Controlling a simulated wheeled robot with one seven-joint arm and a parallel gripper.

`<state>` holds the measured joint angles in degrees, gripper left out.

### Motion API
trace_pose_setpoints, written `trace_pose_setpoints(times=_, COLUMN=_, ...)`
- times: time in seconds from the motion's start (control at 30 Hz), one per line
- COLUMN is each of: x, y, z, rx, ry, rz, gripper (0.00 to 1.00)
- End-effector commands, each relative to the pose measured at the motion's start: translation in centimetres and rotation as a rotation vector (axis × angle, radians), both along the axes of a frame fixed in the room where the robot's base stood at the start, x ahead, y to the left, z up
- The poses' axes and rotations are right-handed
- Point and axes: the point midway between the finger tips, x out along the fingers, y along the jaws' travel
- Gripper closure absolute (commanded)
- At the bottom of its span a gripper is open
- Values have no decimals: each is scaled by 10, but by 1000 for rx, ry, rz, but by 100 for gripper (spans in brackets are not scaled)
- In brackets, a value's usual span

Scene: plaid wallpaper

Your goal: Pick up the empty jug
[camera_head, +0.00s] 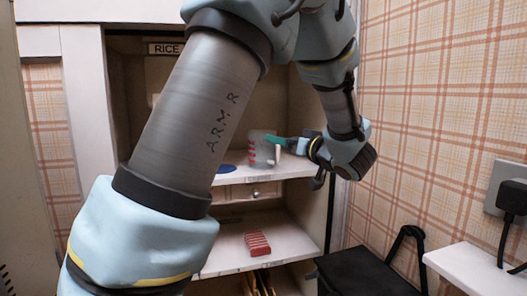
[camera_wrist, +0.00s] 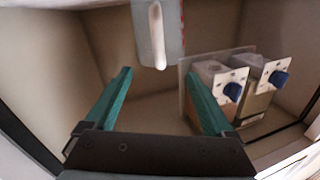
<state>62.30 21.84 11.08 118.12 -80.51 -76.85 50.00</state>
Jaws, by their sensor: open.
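The jug (camera_head: 260,150) is a clear, greyish vessel with red markings, upright on the cupboard shelf in the head view. Its pale handle (camera_wrist: 157,35) faces my gripper in the wrist view, with part of the grey body (camera_wrist: 173,42) behind it; the top is cut off by the frame. My gripper (camera_wrist: 158,68) has its two teal fingers apart, with the handle lying between their lines and just beyond the tips. In the head view my gripper (camera_head: 270,138) reaches in from the right beside the jug. Nothing is held. I cannot tell whether a finger touches the jug.
A blue disc (camera_head: 226,168) lies left of the jug. A red item (camera_head: 257,244) sits on the lower shelf. The cupboard's right wall is close to my wrist.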

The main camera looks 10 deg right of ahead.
Motion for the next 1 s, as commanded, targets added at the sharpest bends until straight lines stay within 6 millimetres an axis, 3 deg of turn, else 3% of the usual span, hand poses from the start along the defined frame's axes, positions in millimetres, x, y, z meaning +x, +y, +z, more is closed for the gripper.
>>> trace_pose_setpoints(times=0.4, x=44, y=22, z=-5, rx=2, ry=-1, rz=3, gripper=12)
trace_pose_setpoints(times=0.63, x=46, y=22, z=-6, rx=0, ry=0, rz=0, gripper=12)
trace_pose_setpoints(times=1.0, x=46, y=22, z=-6, rx=0, ry=0, rz=0, gripper=53)
